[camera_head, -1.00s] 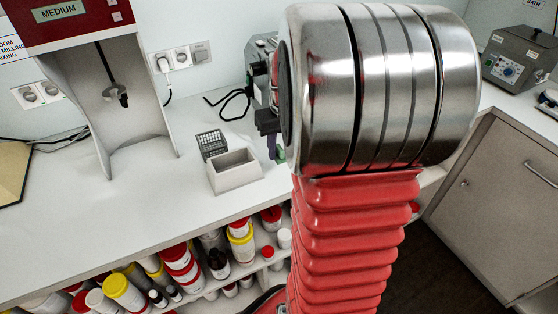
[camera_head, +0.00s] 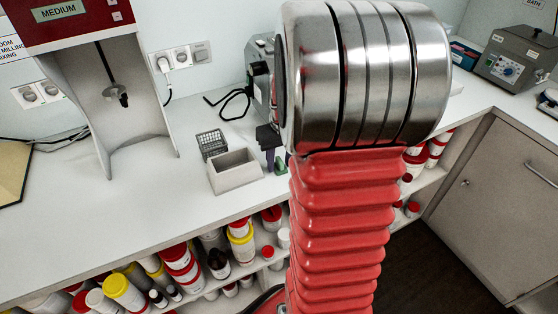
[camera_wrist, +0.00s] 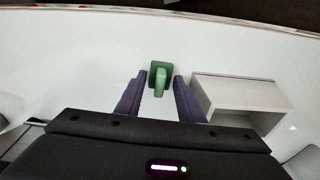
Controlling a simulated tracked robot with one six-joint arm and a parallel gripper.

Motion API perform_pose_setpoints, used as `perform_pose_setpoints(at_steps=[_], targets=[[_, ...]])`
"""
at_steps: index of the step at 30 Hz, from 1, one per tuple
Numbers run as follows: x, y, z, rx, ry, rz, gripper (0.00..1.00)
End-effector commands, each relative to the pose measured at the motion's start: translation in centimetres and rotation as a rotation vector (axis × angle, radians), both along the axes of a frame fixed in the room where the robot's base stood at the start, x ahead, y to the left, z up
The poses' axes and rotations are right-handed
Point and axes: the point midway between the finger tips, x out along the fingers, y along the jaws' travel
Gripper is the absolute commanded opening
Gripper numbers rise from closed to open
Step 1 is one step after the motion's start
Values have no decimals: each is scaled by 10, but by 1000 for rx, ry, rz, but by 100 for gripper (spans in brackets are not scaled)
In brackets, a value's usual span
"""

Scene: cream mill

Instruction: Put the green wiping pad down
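The green wiping pad (camera_wrist: 154,67) with its raised green handle (camera_wrist: 161,84) shows in the wrist view against the white worktop, close to the pale grey open box. It appears to rest on the worktop. My gripper (camera_wrist: 160,76) has its two purple fingers apart, one on each side of the handle. White gaps show between the handle and both fingers, so it is not gripped. In the head view, the pad (camera_head: 281,165) is a small green patch right of the grey box, partly hidden by my arm and dark fingers.
The pale grey box (camera_head: 236,175) and a dark wire basket (camera_head: 212,144) stand left of my gripper. A red-and-grey mixer (camera_head: 125,90) is further left. Several jars fill the shelf below. Clear worktop (camera_head: 150,215) lies in front of the mixer.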

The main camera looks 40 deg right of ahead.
Motion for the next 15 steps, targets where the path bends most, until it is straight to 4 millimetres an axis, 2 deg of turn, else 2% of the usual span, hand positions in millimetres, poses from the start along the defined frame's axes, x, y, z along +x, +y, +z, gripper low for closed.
perform_pose_setpoints(at_steps=[4, 15], targets=[[0, 0, 0, 0, 0, 0, 46], [-1, 0, 4, 0, -1, 0, 46]])
